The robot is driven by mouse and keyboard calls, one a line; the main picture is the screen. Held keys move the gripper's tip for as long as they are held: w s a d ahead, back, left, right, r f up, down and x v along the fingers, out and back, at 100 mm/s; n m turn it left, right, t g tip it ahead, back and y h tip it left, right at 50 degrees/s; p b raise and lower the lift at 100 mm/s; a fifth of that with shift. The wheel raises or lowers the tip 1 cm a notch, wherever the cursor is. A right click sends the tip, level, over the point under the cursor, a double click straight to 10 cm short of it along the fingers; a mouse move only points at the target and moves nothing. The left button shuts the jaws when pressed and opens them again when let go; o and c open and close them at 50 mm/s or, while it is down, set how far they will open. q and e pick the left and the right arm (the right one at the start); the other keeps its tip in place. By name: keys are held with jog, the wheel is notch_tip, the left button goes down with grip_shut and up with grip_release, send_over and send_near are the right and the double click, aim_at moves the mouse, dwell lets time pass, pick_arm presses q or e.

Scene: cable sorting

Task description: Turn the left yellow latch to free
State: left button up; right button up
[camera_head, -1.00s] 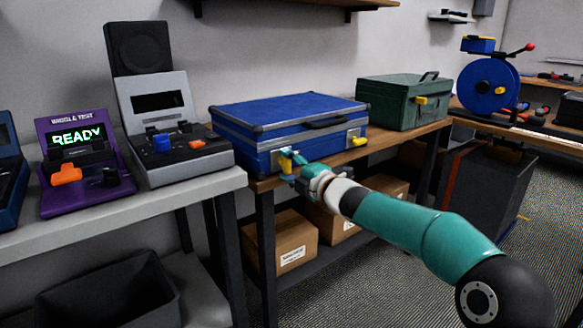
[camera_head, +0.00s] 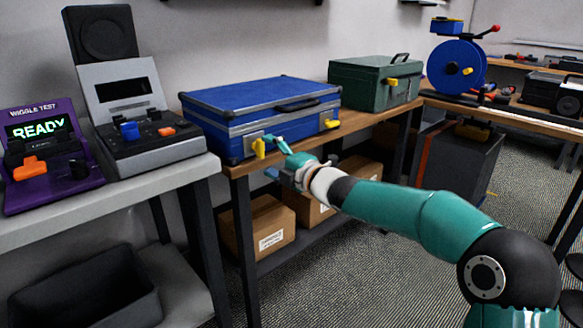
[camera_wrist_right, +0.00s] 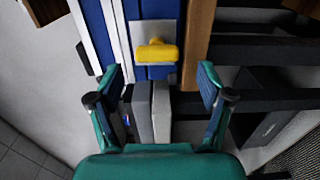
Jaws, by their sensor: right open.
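The blue case (camera_head: 262,108) lies closed on the wooden bench. Its left yellow latch (camera_head: 259,147) sits on a metal plate at the front left, its handle standing upright. The latch also shows in the right wrist view (camera_wrist_right: 156,52), in front of the gap between my fingers. The right yellow latch (camera_head: 332,123) lies more sideways. My right gripper (camera_head: 275,159) is open, just to the right of the left latch; in the wrist view its two fingers (camera_wrist_right: 158,82) are wide apart with nothing between the tips. My left gripper is not in view.
A green case (camera_head: 375,85) stands on the bench to the right, with a blue cable reel (camera_head: 457,70) beyond. Test devices (camera_head: 135,125) stand on the grey table at left. Cardboard boxes (camera_head: 265,235) are below the bench.

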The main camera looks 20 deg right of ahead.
jog(key=v, duration=0.8)
